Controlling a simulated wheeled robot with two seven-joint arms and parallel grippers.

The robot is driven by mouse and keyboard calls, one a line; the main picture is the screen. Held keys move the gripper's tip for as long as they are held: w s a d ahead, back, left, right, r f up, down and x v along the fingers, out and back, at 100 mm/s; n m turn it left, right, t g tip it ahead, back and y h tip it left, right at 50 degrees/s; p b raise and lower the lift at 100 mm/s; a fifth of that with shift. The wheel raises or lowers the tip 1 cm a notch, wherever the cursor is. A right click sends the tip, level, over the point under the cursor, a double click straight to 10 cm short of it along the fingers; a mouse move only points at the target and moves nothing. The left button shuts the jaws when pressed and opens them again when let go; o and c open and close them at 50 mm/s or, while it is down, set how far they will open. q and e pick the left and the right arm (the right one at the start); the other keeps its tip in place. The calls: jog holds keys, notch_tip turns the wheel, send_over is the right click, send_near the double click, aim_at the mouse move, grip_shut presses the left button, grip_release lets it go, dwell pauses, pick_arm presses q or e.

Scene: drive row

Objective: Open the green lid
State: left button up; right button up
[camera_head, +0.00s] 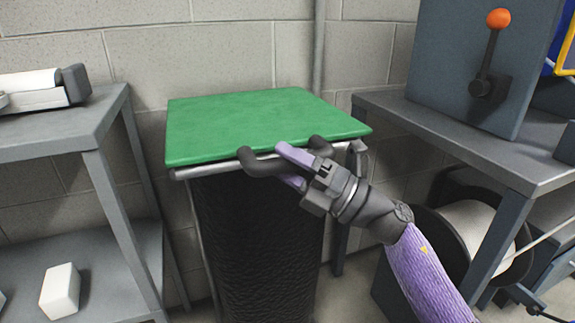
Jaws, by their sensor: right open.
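The green lid (255,122) lies flat and closed on top of a tall dark bin (262,250) with a metal frame, in the middle of the head view. My right gripper (268,162) is at the lid's front edge, right of its middle, with its arm coming in from the lower right. Its fingers are open and reach the front rim; part of the rim is hidden behind them. I cannot tell whether they touch the lid. My left gripper is not in view.
A grey shelf unit (97,108) stands on the left, with a white block (60,291) on its lower shelf. On the right is a grey table (470,150) bearing a panel with an orange-knobbed lever (492,50). A block wall (215,55) is close behind the bin.

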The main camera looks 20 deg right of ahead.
grip_shut()
dwell(0.8)
dwell(0.5)
